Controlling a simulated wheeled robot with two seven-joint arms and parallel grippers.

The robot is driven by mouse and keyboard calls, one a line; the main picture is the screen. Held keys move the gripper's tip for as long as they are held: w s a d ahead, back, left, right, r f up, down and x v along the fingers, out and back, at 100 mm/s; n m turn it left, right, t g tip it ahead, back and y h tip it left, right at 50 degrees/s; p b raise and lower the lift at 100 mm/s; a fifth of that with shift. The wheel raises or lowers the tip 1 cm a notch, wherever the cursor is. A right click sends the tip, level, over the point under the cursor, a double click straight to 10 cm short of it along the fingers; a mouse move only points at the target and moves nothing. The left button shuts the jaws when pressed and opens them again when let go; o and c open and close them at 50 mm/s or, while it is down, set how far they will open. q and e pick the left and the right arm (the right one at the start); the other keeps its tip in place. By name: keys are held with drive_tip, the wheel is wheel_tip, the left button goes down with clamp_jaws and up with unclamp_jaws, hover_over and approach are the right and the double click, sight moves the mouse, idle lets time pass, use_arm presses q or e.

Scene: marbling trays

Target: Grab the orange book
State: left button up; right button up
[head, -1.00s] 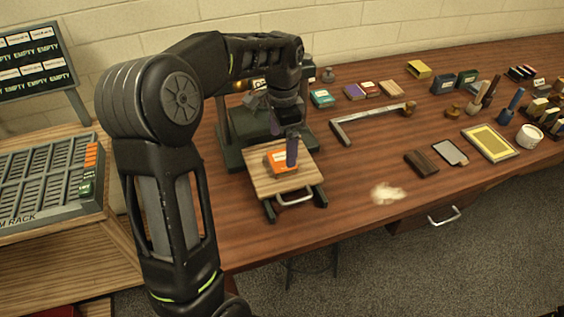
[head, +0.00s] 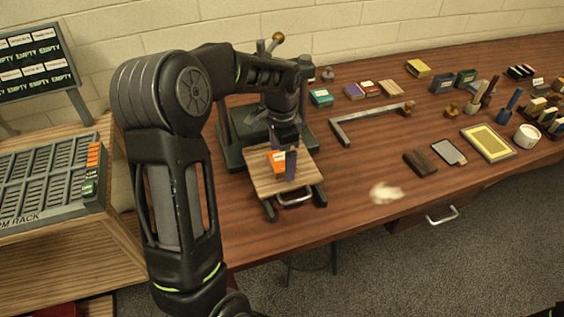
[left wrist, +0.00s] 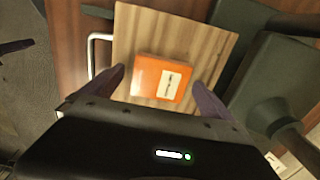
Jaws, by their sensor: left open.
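The orange book (head: 276,158) lies flat on a small wooden board (head: 259,182) with a metal handle, on the press at the near left of the bench. In the left wrist view the orange book (left wrist: 153,78) shows a pale label and lies between the two fingers. My left gripper (head: 284,163) is open above the board, and its fingers partly hide the book in the head view. In the left wrist view my left gripper (left wrist: 160,84) has a finger on either side of the book, with gaps showing.
The dark green press frame (head: 232,150) stands right behind the board. A metal bracket (head: 345,135) lies to the right. Several books, tools and a tray (head: 489,143) fill the bench's right side. A slotted rack (head: 40,185) stands at left.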

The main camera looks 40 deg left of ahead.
sight(282, 160)
use_arm(q)
drive_tip(key=shift+c, duration=0.2)
drive_tip(key=c, duration=1.5)
drive_tip(key=shift+o, duration=0.2)
drive_tip(key=shift+r, duration=0.1)
wheel_tip(282, 160, up, 10)
drive_tip(key=b, duration=0.1)
